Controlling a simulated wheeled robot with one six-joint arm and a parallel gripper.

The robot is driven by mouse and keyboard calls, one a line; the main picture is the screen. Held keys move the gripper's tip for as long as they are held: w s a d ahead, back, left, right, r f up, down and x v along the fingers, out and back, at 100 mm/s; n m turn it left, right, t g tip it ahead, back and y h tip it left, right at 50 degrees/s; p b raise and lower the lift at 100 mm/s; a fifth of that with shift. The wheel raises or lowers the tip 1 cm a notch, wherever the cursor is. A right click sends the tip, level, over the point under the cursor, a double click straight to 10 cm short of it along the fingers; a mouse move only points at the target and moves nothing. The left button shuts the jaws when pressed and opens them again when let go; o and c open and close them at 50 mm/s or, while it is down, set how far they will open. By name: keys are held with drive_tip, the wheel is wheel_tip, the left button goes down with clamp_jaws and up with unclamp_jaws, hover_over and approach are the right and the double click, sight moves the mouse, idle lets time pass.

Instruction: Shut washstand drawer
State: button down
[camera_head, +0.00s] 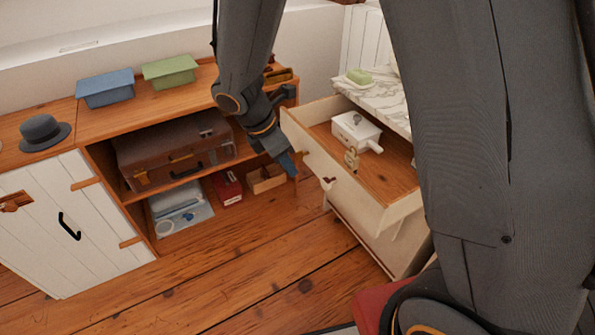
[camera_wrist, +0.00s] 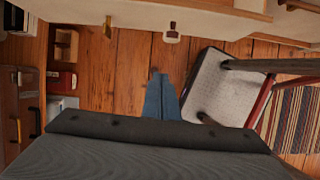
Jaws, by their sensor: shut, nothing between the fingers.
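The washstand (camera_head: 350,230) is cream with a marble top (camera_head: 376,98) and stands at the right in the head view, partly hidden by my arm. Its drawer (camera_head: 395,176) is pulled well out. A white box with a knob and a side handle (camera_head: 355,130) and a small brass-coloured item (camera_head: 351,160) are in it. The drawer front has a dark knob (camera_head: 329,181). My gripper (camera_head: 289,165) is shut and empty, pointing down outside the drawer front, near its far left end. Its blue fingers also show in the wrist view (camera_wrist: 161,98). Contact with the drawer front cannot be told.
An open shelf unit (camera_head: 107,196) with a suitcase (camera_head: 172,151), a red box (camera_head: 227,187) and a wooden tray (camera_head: 266,179) stands left of my gripper. A striped rug (camera_wrist: 297,120) shows in the wrist view.

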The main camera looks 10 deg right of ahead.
drive_tip(key=w+d+f, duration=0.1)
drive_tip(key=d+f, duration=0.6)
drive_tip(key=shift+w+f, duration=0.4)
drive_tip(key=shift+d, duration=0.1)
